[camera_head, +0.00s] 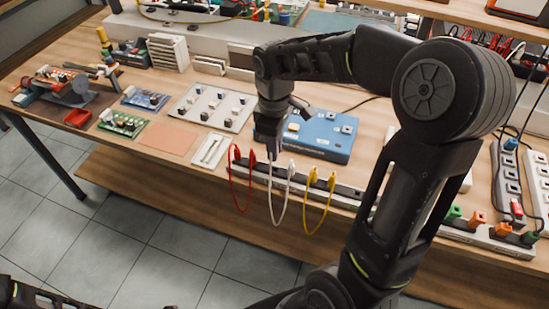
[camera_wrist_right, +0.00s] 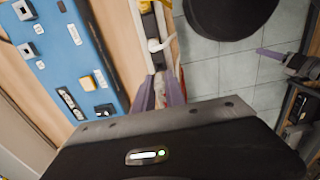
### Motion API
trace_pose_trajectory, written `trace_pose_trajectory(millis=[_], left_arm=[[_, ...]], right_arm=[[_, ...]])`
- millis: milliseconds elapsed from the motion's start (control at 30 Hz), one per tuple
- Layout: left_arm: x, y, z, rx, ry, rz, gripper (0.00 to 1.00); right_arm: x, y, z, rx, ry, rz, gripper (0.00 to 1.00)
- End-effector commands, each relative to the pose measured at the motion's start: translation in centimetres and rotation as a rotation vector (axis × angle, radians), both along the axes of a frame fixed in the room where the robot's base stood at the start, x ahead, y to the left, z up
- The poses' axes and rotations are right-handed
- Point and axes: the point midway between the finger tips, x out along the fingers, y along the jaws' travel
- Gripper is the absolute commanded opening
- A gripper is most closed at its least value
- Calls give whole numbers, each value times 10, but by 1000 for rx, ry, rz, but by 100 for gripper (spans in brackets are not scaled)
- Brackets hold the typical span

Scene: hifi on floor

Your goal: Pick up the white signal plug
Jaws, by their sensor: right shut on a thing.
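A white cable (camera_head: 279,215) hangs in a loop from two white plugs at the black socket strip (camera_head: 330,184) on the table's front edge. My right gripper (camera_head: 273,157) points down over the left end of this cable and is shut on the white signal plug there. In the wrist view the purple fingers (camera_wrist_right: 166,88) close around a pale piece, mostly hidden by them. The other white plug (camera_head: 291,166) stands just right of the gripper; it also shows in the wrist view (camera_wrist_right: 155,45). My left gripper (camera_wrist_right: 275,54) shows at the wrist view's right; its opening is unclear.
A red cable (camera_head: 232,190) is left of the white one, a yellow cable (camera_head: 320,212) right. A blue box (camera_head: 322,136) stands close behind the gripper. A white tray (camera_head: 209,150) and a panel with knobs (camera_head: 212,107) lie left. The floor before the table is clear.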

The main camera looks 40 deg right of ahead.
Motion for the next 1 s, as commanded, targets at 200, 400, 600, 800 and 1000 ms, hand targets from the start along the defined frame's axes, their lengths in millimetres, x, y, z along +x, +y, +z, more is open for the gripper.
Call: trace_pose_trajectory(millis=[200, 400, 600, 800, 1000], left_arm=[[0, 0, -3, -1, -1, -1, 36], [1, 0, -3, -1, -1, -1, 36], [1, 0, -3, -1, -1, -1, 36], [1, 0, -3, -1, -1, -1, 36], [1, 0, -1, -1, -1, -1, 36]], right_arm=[[1, 0, 36, -1, -3, 2, 0], [0, 0, 45, 0, 0, 2, 0], [0, 0, 45, 0, 0, 2, 0], [0, 0, 45, 0, 0, 1, 0], [0, 0, 46, 0, 0, 0, 0]])
